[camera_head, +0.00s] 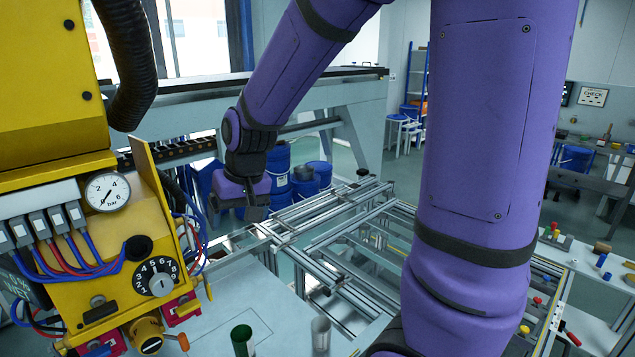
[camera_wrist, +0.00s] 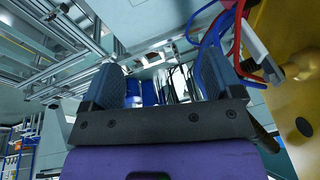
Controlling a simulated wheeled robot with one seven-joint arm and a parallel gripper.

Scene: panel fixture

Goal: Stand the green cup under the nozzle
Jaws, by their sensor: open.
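The green cup (camera_head: 242,340) stands upright on a pale plate at the bottom of the head view, its lower part cut off by the frame edge. My gripper (camera_head: 255,212) hangs above and behind the cup, well apart from it, beside the yellow machine. In the wrist view my gripper (camera_wrist: 157,82) has its two dark fingers spread with nothing between them. I cannot tell for sure which part of the yellow machine (camera_head: 120,250) is the nozzle. The cup does not show clearly in the wrist view.
A grey cup (camera_head: 320,333) stands right of the green cup. Blue and red hoses (camera_head: 75,255) loop from the machine, close to my gripper in the wrist view. Metal rails (camera_head: 340,250) lie behind the plate (camera_head: 275,310). Blue barrels (camera_head: 305,180) stand beyond.

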